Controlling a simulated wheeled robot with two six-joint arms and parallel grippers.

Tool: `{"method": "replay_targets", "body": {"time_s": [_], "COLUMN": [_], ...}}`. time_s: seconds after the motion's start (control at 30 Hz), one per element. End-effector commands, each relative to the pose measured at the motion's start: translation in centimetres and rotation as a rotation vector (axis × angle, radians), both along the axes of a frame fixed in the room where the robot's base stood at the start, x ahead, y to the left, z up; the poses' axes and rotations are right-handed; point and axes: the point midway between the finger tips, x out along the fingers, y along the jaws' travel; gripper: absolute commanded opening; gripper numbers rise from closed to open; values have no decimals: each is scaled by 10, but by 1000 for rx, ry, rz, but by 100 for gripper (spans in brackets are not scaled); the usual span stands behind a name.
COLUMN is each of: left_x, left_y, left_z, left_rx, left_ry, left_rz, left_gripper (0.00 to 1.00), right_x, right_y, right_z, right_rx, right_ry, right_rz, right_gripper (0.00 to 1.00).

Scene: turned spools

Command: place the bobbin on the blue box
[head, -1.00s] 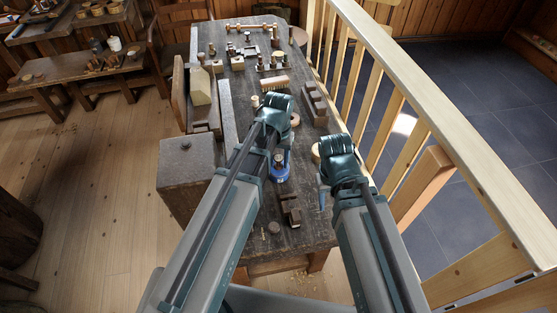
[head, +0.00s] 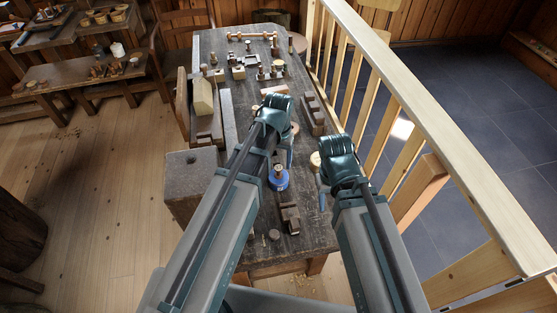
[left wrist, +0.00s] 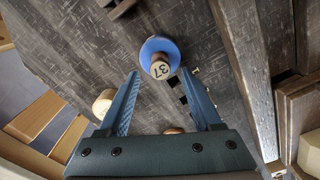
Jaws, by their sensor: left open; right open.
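The blue round box (head: 279,184) stands on the workbench in the head view and also shows in the left wrist view (left wrist: 152,47). The bobbin (head: 278,169), pale wood with the number 37 on its end (left wrist: 160,69), appears to stand upright on the blue box. My left gripper (head: 284,150) is open and empty above the bench, just beyond the bobbin in the head view. In the left wrist view the bobbin shows between and past its spread fingertips (left wrist: 159,74), apart from both. My right gripper (head: 322,195) is open and empty at the bench's right side; its fingers are partly hidden.
Dark wooden blocks (head: 290,217) lie on the workbench (head: 307,238) nearer me. A pale round piece (head: 315,160) is beside my right gripper. A wooden railing (head: 430,145) runs along the right side. A grey box (head: 191,180) stands at the left. Several small turned pieces fill the far end.

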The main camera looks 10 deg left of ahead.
Motion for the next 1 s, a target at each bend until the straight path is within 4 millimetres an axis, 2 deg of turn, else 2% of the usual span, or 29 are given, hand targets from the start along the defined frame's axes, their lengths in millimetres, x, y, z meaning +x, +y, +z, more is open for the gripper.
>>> {"method": "replay_targets", "body": {"time_s": [0.03, 0.3, 0.5, 0.67, 0.77, 0.9, 1.0], "left_x": [0, 0, 0, -1, -25, -82, -109], "left_y": [0, 0, 0, -1, -13, -37, -47], "left_z": [17, 57, 73, 74, 73, 73, 74], "left_rx": [0, 0, 0, 0, 15, 62, 89], "left_ry": [0, 0, 0, 0, 7, 25, 32], "left_rz": [0, 0, 0, -2, -46, -163, -225], "left_gripper": [66, 66, 66, 66, 66, 66, 66], "right_x": [0, 0, 0, 0, 0, 0, 0], "right_y": [0, 0, 0, 0, 0, 0, 0], "right_z": [17, 57, 73, 74, 73, 73, 73], "right_rx": [0, 0, 0, 0, 0, 0, 0], "right_ry": [0, 0, 0, 0, 0, 0, 0], "right_rz": [0, 1, 2, 2, 2, 2, 2], "right_gripper": [50, 50, 50, 50, 50, 50, 50]}}
